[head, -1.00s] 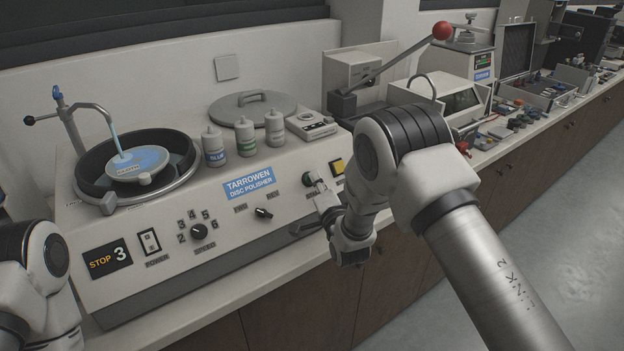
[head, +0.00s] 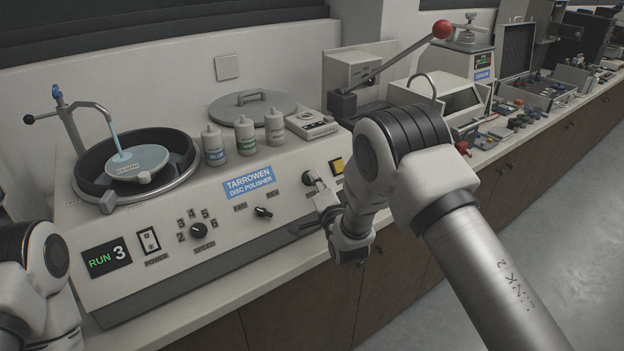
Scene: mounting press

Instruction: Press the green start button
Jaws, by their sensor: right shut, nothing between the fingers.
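The disc polisher (head: 185,265) stands on the bench, with a blue label reading TARROWEN DISC POLISHER. Its display (head: 106,257) reads RUN 3 in green and white. The green start button (head: 308,179) is at the right of the front panel, partly beside my gripper. My right gripper (head: 312,205) is shut and empty, at the panel just below the green button; I cannot tell whether it touches it. The polishing wheel (head: 139,164) sits in a dark bowl at the left under a water stream. My left arm shows at the lower left edge; its gripper is out of view.
A yellow button (head: 337,166) is right of the green one. The panel also has a speed knob (head: 199,230), a direction knob (head: 264,212) and a power switch (head: 149,240). Three bottles and a lid (head: 252,108) stand on top. A red-knobbed lever (head: 441,30) rises behind my right arm.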

